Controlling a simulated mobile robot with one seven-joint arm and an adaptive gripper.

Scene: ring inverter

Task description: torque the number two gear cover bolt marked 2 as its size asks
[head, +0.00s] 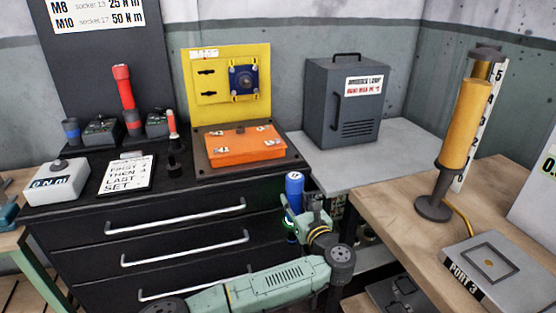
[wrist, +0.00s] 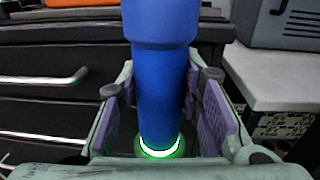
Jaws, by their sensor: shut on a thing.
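My gripper (head: 303,218) is shut on an upright blue cylindrical tool (head: 294,188), held in front of the cabinet's right end. In the wrist view the blue tool (wrist: 162,80) stands between the two purple finger pads, with a glowing green ring (wrist: 160,151) at its base. Its top carries a small mark that looks like 17. The orange gear cover (head: 243,146) lies on a dark plate on the black cabinet, up and left of my gripper. Small white tags with bolts sit near its corners; their numbers are too small to read. A wall sign (head: 98,14) lists M8 socket 13, 25 N m and M10 socket 17, 50 N m.
The black drawer cabinet (head: 60,220) bears a red-topped tool (head: 124,95), small dark holders, a clipboard (head: 128,173) and a 0 N m readout box (head: 57,182). A yellow panel (head: 232,110) stands behind the cover. A grey box (head: 343,105) stands right; a wooden bench (head: 400,205) is at far right.

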